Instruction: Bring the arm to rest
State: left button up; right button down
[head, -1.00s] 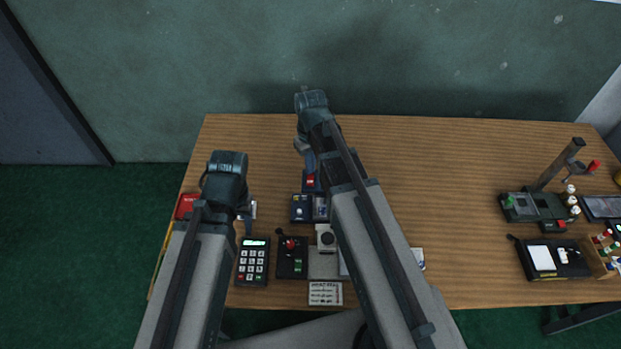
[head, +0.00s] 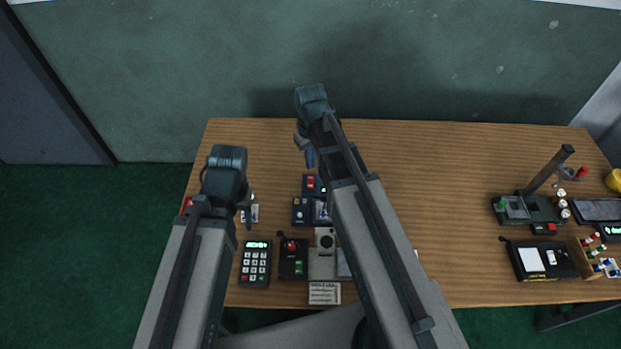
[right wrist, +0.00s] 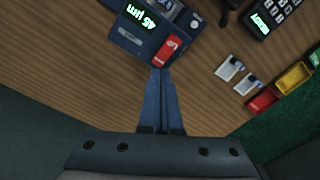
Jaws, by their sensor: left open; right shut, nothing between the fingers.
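My left arm reaches in from the lower left in the head view. Its gripper (head: 245,216) is over the left part of the wooden table, above the keypad box; the fingers show only in small part. My right arm crosses the middle of the table. Its gripper (head: 309,157) hangs over the table's middle left, beyond the blue device. In the right wrist view the right gripper's blue fingers (right wrist: 168,92) are together and empty. Their tips show close to the blue device (right wrist: 152,35) with a red switch and a lit green display; I cannot tell whether they touch.
A keypad box (head: 255,263), a box with a red knob (head: 292,258) and a paper label (head: 324,293) line the near left edge. A device with an upright post (head: 548,172) and a black box (head: 541,262) stand at the right. The table (head: 450,200) between is clear.

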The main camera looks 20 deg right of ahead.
jog(key=shift+r+p, duration=0.65)
jog(key=shift+r, duration=0.25)
